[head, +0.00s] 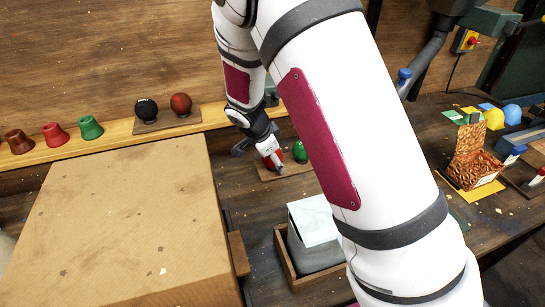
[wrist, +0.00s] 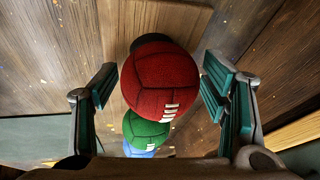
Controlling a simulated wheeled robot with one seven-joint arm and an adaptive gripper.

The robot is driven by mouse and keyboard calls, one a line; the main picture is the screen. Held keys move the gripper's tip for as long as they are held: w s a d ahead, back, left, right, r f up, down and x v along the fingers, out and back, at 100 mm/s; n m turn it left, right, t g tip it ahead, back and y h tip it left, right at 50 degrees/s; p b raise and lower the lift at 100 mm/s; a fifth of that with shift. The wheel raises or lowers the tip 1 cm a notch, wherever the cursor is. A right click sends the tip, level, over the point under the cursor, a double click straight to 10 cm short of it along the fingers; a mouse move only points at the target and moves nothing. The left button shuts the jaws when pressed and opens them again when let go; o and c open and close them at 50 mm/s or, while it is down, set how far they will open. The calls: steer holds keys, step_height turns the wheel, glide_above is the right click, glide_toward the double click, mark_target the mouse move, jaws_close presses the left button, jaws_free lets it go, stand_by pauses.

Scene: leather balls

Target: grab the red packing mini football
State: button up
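The red mini football (wrist: 160,78) has white laces and fills the middle of the wrist view. It sits between the two green-padded fingers of my gripper (wrist: 160,85). The fingers are spread on either side of it, and a narrow gap shows at the left finger; contact at the right finger is hard to tell. In the head view the red ball (head: 274,161) is partly hidden by my gripper (head: 270,150). A green ball (wrist: 144,130) stands beside it and also shows in the head view (head: 300,151). A blue ball (wrist: 139,151) lies beyond, partly hidden.
A shelf holds a black ball (head: 146,110), another reddish ball (head: 181,103) and coloured cups (head: 54,134). A large cardboard box (head: 125,220) stands at left. A wooden crate (head: 286,262) with a grey container stands in front. A patterned open box (head: 475,165) is at right.

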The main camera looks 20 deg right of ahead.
steer(key=c, duration=0.8)
steer(key=shift+r, duration=0.1)
